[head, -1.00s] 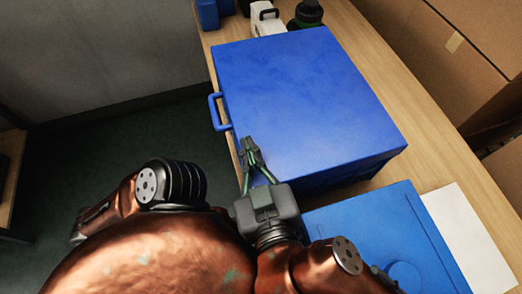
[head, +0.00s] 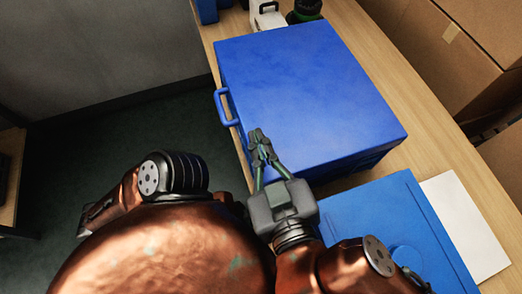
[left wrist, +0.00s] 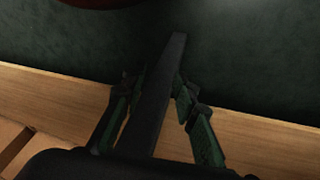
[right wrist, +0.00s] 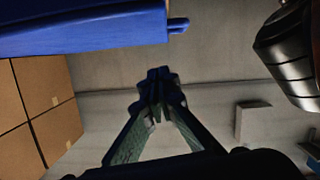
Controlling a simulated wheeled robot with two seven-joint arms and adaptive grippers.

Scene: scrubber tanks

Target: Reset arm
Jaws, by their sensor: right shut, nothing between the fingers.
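My right gripper (head: 259,137) is shut and empty. In the head view it overlaps the near left edge of a large blue box (head: 300,90), below the box's side handle (head: 226,107). In the right wrist view its fingertips (right wrist: 157,82) meet, and the blue box (right wrist: 80,30) is at upper left, apart from them. My left gripper (left wrist: 158,88) shows only in the left wrist view. A long dark bar (left wrist: 163,85) runs between its parted fingers. I cannot tell whether the fingers touch the bar.
The blue box stands on a wooden table (head: 430,120). A flat blue lid-like panel (head: 385,200) and a white sheet (head: 462,225) lie at lower right. A white container (head: 267,17) and a dark green-and-black item (head: 303,12) stand behind. Cardboard boxes (head: 450,40) line the right. Dark floor is clear at left.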

